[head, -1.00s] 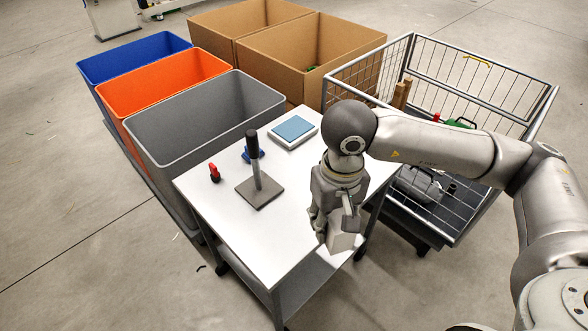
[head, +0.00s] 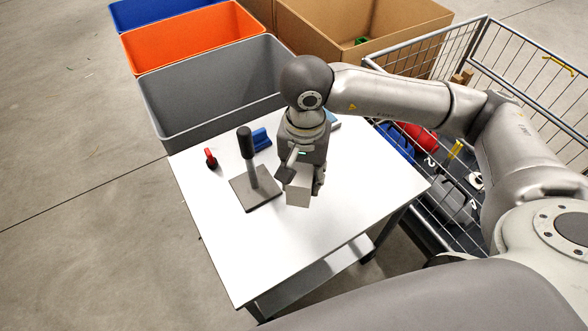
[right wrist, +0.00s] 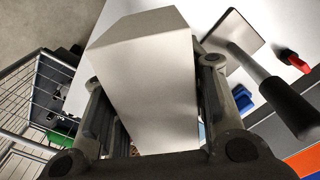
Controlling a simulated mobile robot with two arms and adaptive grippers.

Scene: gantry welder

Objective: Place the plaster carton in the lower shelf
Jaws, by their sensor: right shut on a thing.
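The plaster carton (head: 299,187) is a small white-grey box held above the table top. My right gripper (head: 302,176) is shut on it, with fingers on both sides. In the right wrist view the carton (right wrist: 150,75) fills the middle between the fingers of the right gripper (right wrist: 155,115). The lower shelf (head: 318,275) shows in part under the white table (head: 330,235); the table top hides most of it. My left gripper is not in view.
A stand with a dark upright handle (head: 250,175), a red item (head: 210,158) and a blue item (head: 261,138) are on the table. Grey (head: 205,95), orange and blue bins stand behind. A wire cart (head: 480,60) is at the right. The table's front is clear.

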